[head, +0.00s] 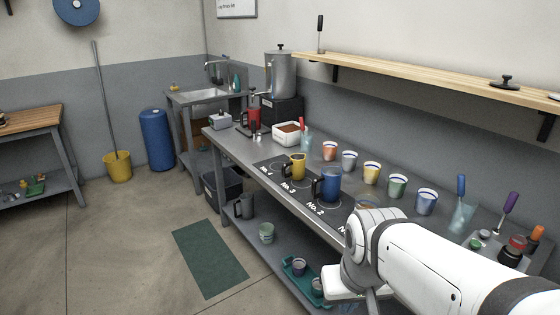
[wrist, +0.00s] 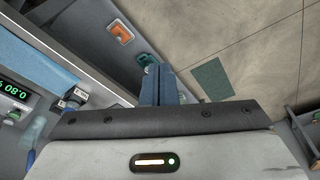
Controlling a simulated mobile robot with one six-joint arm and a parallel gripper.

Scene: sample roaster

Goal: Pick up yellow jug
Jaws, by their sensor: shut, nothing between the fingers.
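The yellow jug (head: 295,166) stands upright on the dark marked strip (head: 270,163) of the long grey bench, near the "No. 3" label. A blue jug (head: 327,185) stands just to its right, near "No. 2". The yellow jug does not show in the wrist view. In the wrist view my gripper (wrist: 160,72) has its two blue-grey fingers together, shut and empty. In the head view my white arm is at the lower right, well to the right of the yellow jug and apart from it; the fingers are mostly hidden there.
Several striped cups (head: 371,173) line the bench behind the jugs. A white bin (head: 292,133) and a red jug (head: 251,121) stand farther left. A wooden shelf (head: 430,77) runs above. The lower shelf holds a dark jug (head: 244,206). A green mat (head: 209,258) lies on open floor.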

